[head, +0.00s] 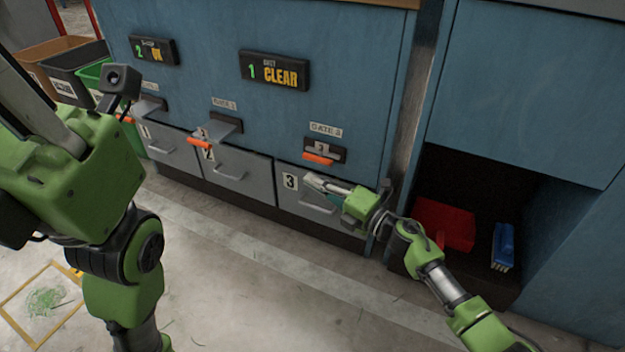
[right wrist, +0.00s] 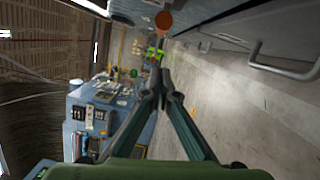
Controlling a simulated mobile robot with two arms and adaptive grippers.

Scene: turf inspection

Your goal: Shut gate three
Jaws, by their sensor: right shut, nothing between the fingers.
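Gate three's slot (head: 326,148) is on the blue cabinet front under a "GATE 3" label (head: 325,129). Its orange handle (head: 318,159) sits at the slot's lower edge. The grey drawer marked 3 (head: 289,182) is below it. My right gripper (head: 312,181) is shut and empty, in front of the drawer's upper part and a little below the orange handle. In the right wrist view its fingers (right wrist: 160,78) meet at the tips. A round orange end (right wrist: 163,20) shows beyond them, apart from the tips. My left arm fills the left side; its gripper is not visible.
Gate two's grey plate (head: 226,122) juts out, with an orange handle (head: 199,142) below. Displays read "2 OK" (head: 154,49) and "1 CLEAR" (head: 274,71). A red dustpan (head: 447,222) and blue brush (head: 503,245) lie in the right recess.

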